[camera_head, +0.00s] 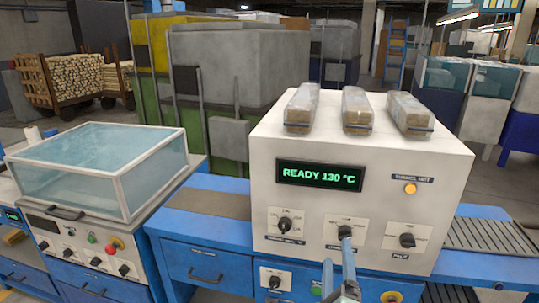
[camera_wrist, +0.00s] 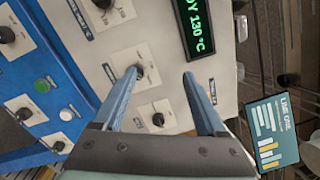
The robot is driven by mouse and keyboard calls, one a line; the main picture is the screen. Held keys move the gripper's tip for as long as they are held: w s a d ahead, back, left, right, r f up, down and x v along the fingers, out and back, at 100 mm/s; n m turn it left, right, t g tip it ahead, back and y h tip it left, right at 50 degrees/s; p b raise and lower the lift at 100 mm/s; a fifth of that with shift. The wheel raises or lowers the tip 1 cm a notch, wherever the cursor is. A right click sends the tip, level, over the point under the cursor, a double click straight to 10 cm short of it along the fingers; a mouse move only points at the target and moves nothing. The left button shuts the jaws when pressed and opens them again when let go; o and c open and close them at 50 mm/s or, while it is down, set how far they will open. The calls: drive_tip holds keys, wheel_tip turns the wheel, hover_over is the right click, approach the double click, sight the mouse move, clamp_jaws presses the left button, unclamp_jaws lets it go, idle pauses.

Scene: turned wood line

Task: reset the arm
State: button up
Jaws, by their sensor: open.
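My gripper (camera_head: 337,252) is in front of the lower middle of a white machine (camera_head: 460,165). In the wrist view my gripper (camera_wrist: 161,73) is open, with nothing held between its two blue fingers. One fingertip overlaps the middle knob (camera_wrist: 151,76) in that view; I cannot tell whether it touches. In the head view the same knob (camera_head: 345,232) shows just above a finger. The machine's display (camera_head: 320,175) reads READY 130 °C.
An amber lamp (camera_head: 410,188) is lit on the machine, and several wrapped bundles (camera_head: 357,110) lie on top. Other knobs (camera_head: 285,224) flank the middle one. A clear-lidded box (camera_head: 100,150) stands left. Blue drawer benches (camera_head: 205,262) run below.

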drive_tip(key=s+a+r+n+t+y, duration=0.1)
drive_tip(key=a+r+n, duration=0.25)
drive_tip(key=r, duration=0.55)
drive_tip(key=s+a+r+n+t+y+p, duration=0.1)
drive_tip(key=a+r+n+t, duration=0.1)
drive_tip(key=r+n, duration=0.45)
drive_tip(key=a+r+n+t+y, duration=0.1)
drive_tip(key=a+r+n, duration=0.15)
drive_tip(key=r, duration=0.75)
drive_tip(key=s+a+r+n+t, duration=0.2)
drive_tip(key=s+a+r+n, duration=0.1)
drive_tip(key=s+r+n, duration=0.3)
drive_tip(key=s+a+r+n+t+y+p, duration=0.1)
drive_tip(key=s+a+r+n+t, duration=0.2)
drive_tip(key=s+r+n, duration=0.4)
drive_tip(key=s+a+r, duration=0.1)
drive_tip(key=s+r, duration=0.2)
drive_tip(key=r, duration=0.5)
drive_tip(key=shift+s+a, duration=0.3)
drive_tip(key=shift+s, duration=0.05)
